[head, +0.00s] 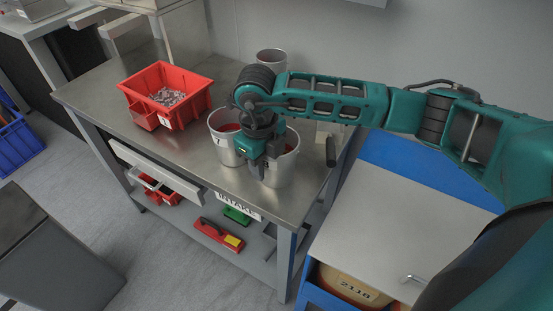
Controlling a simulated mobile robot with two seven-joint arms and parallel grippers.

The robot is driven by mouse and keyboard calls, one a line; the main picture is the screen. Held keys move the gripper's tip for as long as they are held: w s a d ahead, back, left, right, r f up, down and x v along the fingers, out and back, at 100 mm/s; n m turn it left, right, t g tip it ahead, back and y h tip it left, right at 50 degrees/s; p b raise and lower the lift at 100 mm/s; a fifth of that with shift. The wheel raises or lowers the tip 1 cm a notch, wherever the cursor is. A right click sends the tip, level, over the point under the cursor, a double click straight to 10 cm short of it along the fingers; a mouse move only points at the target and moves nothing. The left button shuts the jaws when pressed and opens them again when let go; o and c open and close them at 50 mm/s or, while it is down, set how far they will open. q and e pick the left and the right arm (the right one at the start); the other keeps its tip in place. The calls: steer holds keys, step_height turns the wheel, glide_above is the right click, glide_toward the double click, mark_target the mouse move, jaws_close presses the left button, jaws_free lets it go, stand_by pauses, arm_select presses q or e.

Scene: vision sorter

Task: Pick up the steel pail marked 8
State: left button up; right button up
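Three steel pails stand on the metal table (185,125). The front right pail (284,170) is partly covered by my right gripper (264,169), and I see no mark on its visible side. The pail beside it on the left (226,150) carries a dark mark that looks like a 7. A third pail (271,57) stands at the back, partly behind my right arm, with no readable mark. My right gripper points down at the near left rim of the front right pail. I cannot tell whether its fingers are apart or closed on the rim. My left gripper is out of view.
A red bin (180,112) with small metal parts sits at the table's left. An open drawer (155,172) juts from the front. A lower shelf holds red and green items. A grey-topped blue cabinet (390,225) stands at the right.

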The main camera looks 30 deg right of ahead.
steer(key=shift+c, duration=0.3)
jaws_close()
steer(key=shift+w+r, duration=0.1)
steer(key=shift+r, duration=0.05)
stand_by(0.8)
